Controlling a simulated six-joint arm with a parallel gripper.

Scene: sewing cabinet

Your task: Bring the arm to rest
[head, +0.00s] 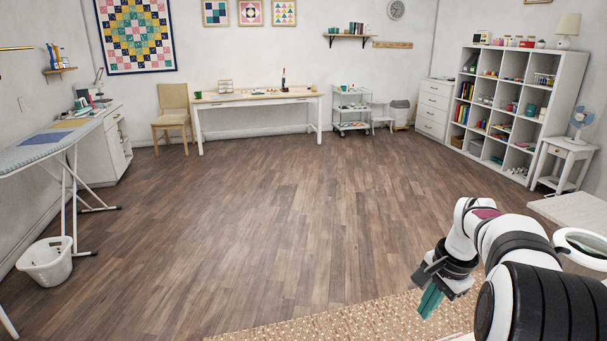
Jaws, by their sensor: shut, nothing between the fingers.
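My arm reaches in from the lower right of the head view, bent at the elbow, with its wrist hanging downward. My gripper (431,301) is at its end, with teal fingers pointing down and to the left. The fingers are shut and nothing shows between them. The gripper appears in front of the wooden floor (270,215) and the edge of a tan dotted rug (350,322); its height above them is hard to tell.
A pale tabletop corner (575,208) and a white-rimmed round thing (583,246) are beside my arm at right. A white cube shelf (556,108) stands behind. An ironing board (45,145) and a white basket (46,264) are far left. The middle floor is clear.

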